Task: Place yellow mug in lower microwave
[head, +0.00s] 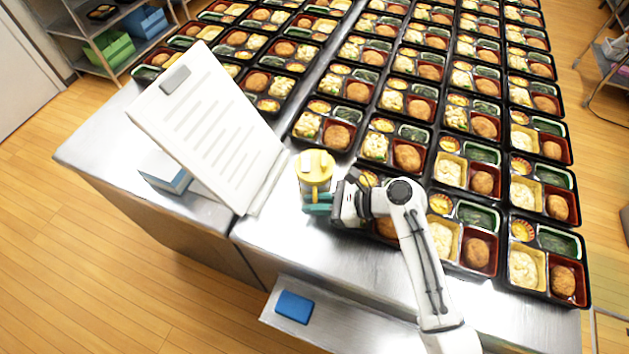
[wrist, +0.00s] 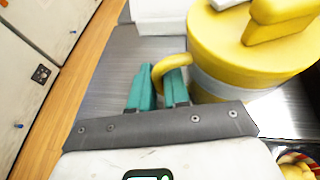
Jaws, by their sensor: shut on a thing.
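The yellow mug (head: 317,176) stands upright at the near part of the steel counter, just left of the bento trays. It also shows large at the upper right of the wrist view (wrist: 215,45), with a pale band around its side and a yellow block and a white piece on top. My gripper (head: 317,203) is at the mug's near side. In the wrist view, its teal fingers (wrist: 160,95) are shut on the mug's curved handle (wrist: 166,68). I cannot tell whether the mug touches the counter. No microwave is in view.
Rows of bento trays (head: 398,155) fill the counter to the right and behind. A large clipboard (head: 210,125) leans up left of the mug, with a blue-and-white box (head: 165,172) beside it. A blue item (head: 294,307) lies on a lower ledge in front.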

